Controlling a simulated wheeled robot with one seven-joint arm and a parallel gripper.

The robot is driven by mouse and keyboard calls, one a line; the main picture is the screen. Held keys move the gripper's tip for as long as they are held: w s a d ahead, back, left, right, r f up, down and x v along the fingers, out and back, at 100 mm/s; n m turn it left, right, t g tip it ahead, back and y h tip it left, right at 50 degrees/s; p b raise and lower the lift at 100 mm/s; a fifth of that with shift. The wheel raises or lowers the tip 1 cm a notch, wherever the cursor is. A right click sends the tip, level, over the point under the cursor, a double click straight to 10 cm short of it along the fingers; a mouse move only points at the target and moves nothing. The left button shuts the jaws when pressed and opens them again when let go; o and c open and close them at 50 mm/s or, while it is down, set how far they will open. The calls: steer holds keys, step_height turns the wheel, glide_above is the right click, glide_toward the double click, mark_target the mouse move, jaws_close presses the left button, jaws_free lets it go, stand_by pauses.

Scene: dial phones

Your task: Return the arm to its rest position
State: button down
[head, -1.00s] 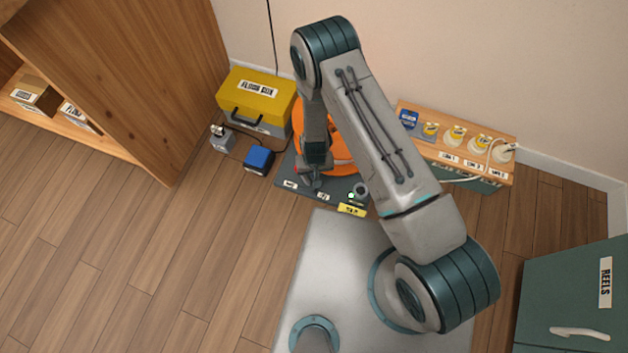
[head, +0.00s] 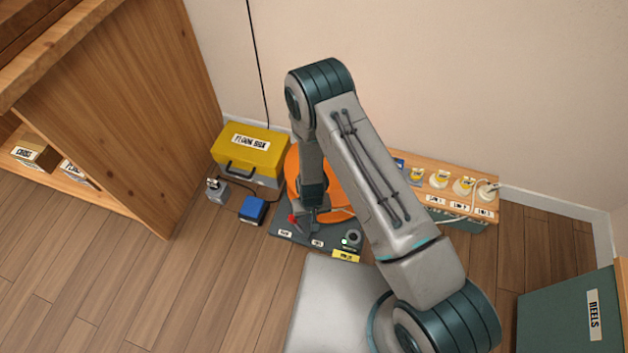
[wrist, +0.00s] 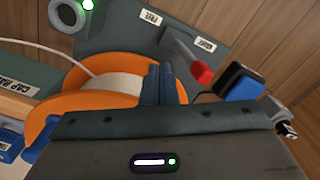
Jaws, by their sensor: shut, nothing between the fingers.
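My arm reaches from the lower right of the head view up to a bent elbow and down over the dark machine base. My gripper (wrist: 160,85) shows in the wrist view with its two dark fingers together and nothing between them. It is in front of the orange reel (wrist: 95,88), close to the lever with the red knob (wrist: 203,73). In the head view the orange reel (head: 340,200) stands on the dark base (head: 288,238), partly hidden by my arm. I cannot tell whether the fingers touch anything.
A yellow box (head: 250,150) stands left of the reel, with a small blue box (head: 252,209) before it. A wooden shelf (head: 130,110) rises at the left. A low bench (head: 470,207) with several spools is at the right, a green REELS cabinet (head: 560,315) at lower right. Floor at left is clear.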

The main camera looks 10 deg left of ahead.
steer(key=w+d+r+m+p, duration=0.1)
steer(key=w+d+r+p, duration=0.3)
steer(key=r, duration=1)
steer(key=w+d+r+t+y+p, duration=0.1)
steer(key=r+p, duration=0.4)
steer(key=r, duration=1)
steer(key=w+d+r+m+p, duration=0.1)
steer(key=w+d+r+p, duration=0.3)
steer(key=r, duration=1)
steer(key=s+d+r+m+p, duration=0.1)
steer(key=s+d+r+p, duration=0.4)
steer(key=r, duration=0.7)
steer(key=s+d+r+m+t+p, duration=0.1)
steer(key=s+d+r+p, duration=0.5)
steer(key=r, duration=0.6)
steer(key=s+d+r+m+h+p, duration=0.1)
steer(key=s+d+r+p, duration=0.4)
steer(key=r, duration=0.8)
steer(key=shift+s+d+t, duration=0.35)
steer(key=shift+d+t, duration=0.05)
steer(key=shift+d, duration=0.15)
